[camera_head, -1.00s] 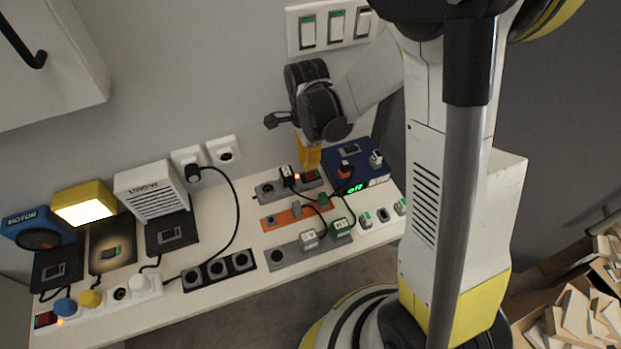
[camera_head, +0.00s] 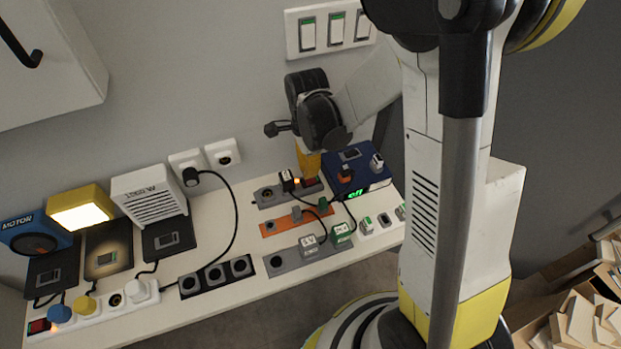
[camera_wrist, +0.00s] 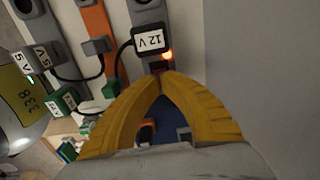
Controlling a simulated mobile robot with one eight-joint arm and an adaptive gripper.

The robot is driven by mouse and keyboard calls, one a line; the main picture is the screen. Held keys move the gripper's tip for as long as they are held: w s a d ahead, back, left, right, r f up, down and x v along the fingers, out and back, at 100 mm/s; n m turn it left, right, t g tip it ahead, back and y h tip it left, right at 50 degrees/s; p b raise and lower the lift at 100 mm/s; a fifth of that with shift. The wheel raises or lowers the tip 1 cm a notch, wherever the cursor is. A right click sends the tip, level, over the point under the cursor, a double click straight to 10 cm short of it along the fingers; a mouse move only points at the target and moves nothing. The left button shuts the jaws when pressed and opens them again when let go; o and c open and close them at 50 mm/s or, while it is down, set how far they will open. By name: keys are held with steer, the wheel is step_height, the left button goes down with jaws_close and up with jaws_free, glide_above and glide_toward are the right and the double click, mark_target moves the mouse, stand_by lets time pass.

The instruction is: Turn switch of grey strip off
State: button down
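A grey strip (camera_head: 267,197) lies at the back of the table's right part, with a socket at its left end, a black 12 V plug (camera_head: 286,181) and a red switch (camera_head: 310,182) at its right end. An orange light glows beside the plug. In the wrist view the strip (camera_wrist: 146,12), the 12 V plug (camera_wrist: 149,39) and the glowing light (camera_wrist: 167,56) lie just beyond my fingertips. My gripper (camera_wrist: 161,76) has yellow fingers that meet at the tips, with nothing seen held. It points down at the switch end; whether it touches the switch is hidden.
A blue box (camera_head: 350,170) with a green display stands right of the strip. An orange strip (camera_head: 283,224) and another grey strip (camera_head: 287,262) with plugs lie in front. Cables cross between them. The wall is close behind.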

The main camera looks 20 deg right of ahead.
mark_target(308, 181)
steer(key=shift+f+b, duration=1.6)
steer(key=shift+f, duration=0.2)
stand_by(1.2)
steer(key=shift+r, duration=0.15)
steer(key=shift+r+p, duration=2.55)
steer(key=shift+r, duration=0.8)
steer(key=shift+r, duration=0.25)
steer(key=s+r+n+t, duration=0.7)
steer(key=s+r+n, duration=0.5)
steer(key=r+n, duration=0.4)
steer(key=shift+s+r+n, duration=0.25)
steer(key=shift+s+n, duration=0.1)
steer(key=shift+n, duration=0.65)
